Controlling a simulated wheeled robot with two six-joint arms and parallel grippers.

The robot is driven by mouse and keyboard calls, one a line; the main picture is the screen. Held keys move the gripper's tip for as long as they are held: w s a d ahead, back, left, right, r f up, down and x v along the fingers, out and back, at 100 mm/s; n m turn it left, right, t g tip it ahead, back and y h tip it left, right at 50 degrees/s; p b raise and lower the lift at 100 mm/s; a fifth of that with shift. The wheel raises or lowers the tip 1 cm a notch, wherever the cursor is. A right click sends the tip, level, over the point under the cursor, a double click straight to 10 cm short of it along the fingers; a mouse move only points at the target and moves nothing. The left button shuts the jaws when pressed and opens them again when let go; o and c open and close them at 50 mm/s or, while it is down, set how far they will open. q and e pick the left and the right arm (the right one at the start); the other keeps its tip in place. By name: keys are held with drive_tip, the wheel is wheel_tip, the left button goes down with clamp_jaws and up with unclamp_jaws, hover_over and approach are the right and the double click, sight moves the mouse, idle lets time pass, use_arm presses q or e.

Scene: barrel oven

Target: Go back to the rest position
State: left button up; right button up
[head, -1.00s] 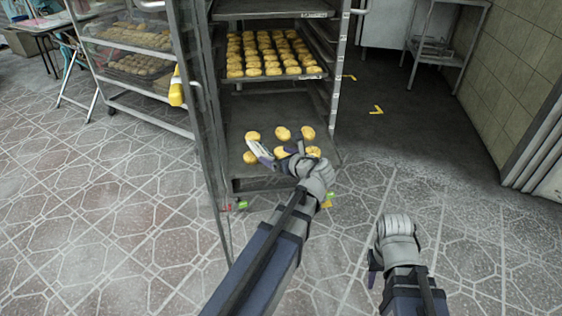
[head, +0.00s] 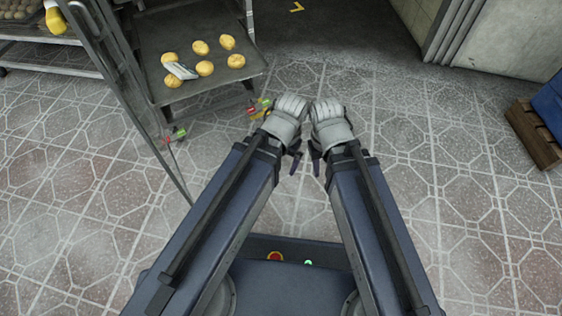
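My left gripper (head: 296,160) and my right gripper (head: 316,163) are side by side above the floor, in front of my base. Their wrists nearly touch, and both point down and back toward me. Only small dark finger parts show below the pale wrists, so I cannot see whether either is open or shut. Neither shows anything held. Both are apart from the rack's low tray (head: 150,50).
The low tray carries several golden buns (head: 205,68) and a small white and grey object (head: 181,71). A glass door (head: 125,95) stands open at left. A wooden pallet (head: 533,133) is at right. The tiled floor (head: 430,190) between is clear.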

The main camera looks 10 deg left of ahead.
use_arm(q)
drive_tip(key=shift+s+d+n, duration=0.3)
drive_tip(key=shift+s+d, duration=0.05)
wheel_tip(320, 180, up, 45)
drive_tip(key=p, duration=4.4)
drive_tip(key=shift+p, duration=0.4)
drive_tip(key=shift+f, duration=0.1)
